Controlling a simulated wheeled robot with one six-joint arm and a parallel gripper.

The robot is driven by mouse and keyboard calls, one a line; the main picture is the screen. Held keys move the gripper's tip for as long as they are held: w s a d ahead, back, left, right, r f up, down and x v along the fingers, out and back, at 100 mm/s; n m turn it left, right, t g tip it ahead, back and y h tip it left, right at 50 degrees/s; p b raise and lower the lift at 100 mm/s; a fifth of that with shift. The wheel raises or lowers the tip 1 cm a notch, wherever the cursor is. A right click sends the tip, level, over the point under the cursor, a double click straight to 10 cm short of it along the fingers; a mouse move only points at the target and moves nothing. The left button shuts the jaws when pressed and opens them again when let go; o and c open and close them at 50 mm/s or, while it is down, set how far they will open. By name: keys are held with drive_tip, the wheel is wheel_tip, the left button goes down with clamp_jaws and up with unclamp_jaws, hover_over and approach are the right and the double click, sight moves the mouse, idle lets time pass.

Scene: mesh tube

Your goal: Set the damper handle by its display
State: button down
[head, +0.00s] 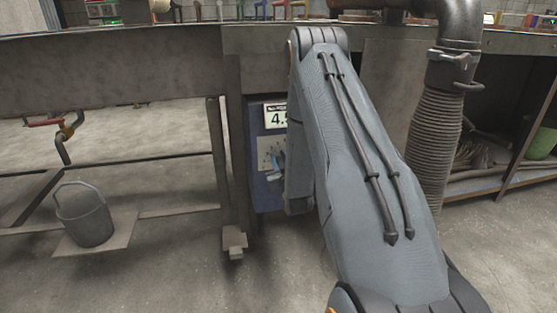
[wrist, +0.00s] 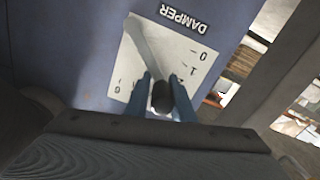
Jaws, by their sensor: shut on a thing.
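The damper handle (wrist: 146,50) is a grey lever on a white scale plate (wrist: 203,72) marked DAMPER, which shows inverted in the wrist view. The lever runs from the plate's upper left down to a dark knob (wrist: 161,97). My gripper (wrist: 163,92) has its two blue fingers closed on either side of the knob. In the head view, my gripper (head: 276,174) is at the blue panel (head: 262,192).
A grey bucket (head: 86,215) stands on a low board at left, below a valve with a red handle (head: 45,122). A table leg (head: 235,165) is close to the panel's left side. A ribbed duct (head: 432,150) hangs right of my arm. The floor in front is clear.

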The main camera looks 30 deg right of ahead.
drive_tip(key=shift+a+f+n+p, duration=0.2)
drive_tip(key=shift+f+n+p, duration=0.1)
drive_tip(key=shift+p, duration=0.05)
drive_tip(key=c, duration=1.6)
unclamp_jaws()
drive_tip(key=shift+p+v, duration=1.25)
drive_tip(key=shift+v, duration=2.6)
